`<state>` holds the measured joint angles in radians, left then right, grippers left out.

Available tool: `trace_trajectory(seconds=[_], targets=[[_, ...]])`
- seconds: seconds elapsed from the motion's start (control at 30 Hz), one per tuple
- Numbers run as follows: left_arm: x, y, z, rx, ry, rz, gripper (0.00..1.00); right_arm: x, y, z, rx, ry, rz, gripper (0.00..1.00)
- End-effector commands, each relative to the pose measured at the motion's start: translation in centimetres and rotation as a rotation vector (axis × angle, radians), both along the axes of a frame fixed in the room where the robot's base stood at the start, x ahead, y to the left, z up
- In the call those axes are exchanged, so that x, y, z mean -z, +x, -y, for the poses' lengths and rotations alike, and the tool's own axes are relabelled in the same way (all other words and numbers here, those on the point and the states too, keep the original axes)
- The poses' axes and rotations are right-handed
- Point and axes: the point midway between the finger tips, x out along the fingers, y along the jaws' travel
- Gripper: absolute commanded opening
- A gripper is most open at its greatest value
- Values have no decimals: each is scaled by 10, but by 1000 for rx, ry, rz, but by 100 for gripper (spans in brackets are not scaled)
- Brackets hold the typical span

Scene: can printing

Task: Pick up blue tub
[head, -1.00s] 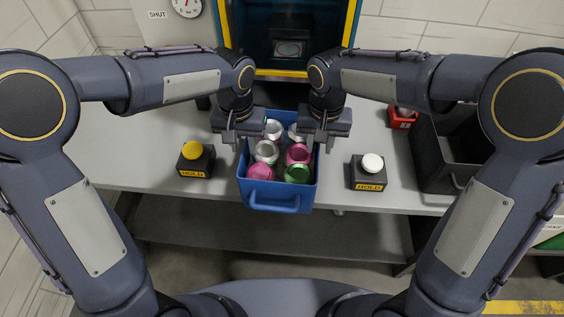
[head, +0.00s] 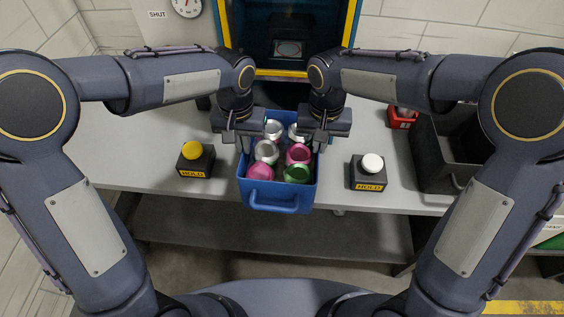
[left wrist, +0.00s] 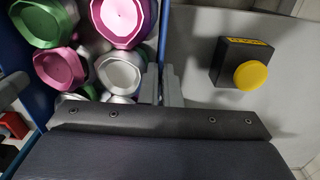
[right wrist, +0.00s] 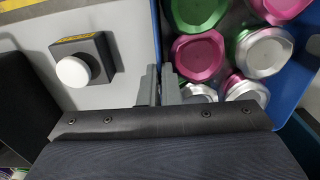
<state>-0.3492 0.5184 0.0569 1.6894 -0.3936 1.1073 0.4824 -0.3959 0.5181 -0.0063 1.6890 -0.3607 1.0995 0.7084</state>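The blue tub (head: 252,190) stands on the grey table near its front edge, with its handle toward me. It holds several cans, silver, pink and green (head: 296,174). My left gripper (head: 243,144) is at the tub's left wall; in the left wrist view its fingers (left wrist: 162,88) sit close on either side of the blue wall (left wrist: 163,35). My right gripper (head: 322,144) is at the right wall; in the right wrist view its fingers (right wrist: 159,88) close on the wall (right wrist: 156,30) the same way. The fingertips' contact is partly hidden.
A yellow-button HOLD box (head: 195,160) stands left of the tub and a white-button HOLD box (head: 369,172) right of it. A dark bin (head: 445,150) and a red box (head: 401,118) are farther right. A yellow-edged machine opening (head: 290,73) is behind.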

Motion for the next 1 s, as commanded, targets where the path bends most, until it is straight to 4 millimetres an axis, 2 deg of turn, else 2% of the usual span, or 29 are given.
trace_trajectory(seconds=[0.77, 1.0], targets=[[-1, 0, 0, -1, 0, 1, 0, -1, 0, 0, 0, 0, 1, 0], [-8, 1, 0, -1, 0, 3, 0, -8, 0, 0, 0, 1, 2, 0]])
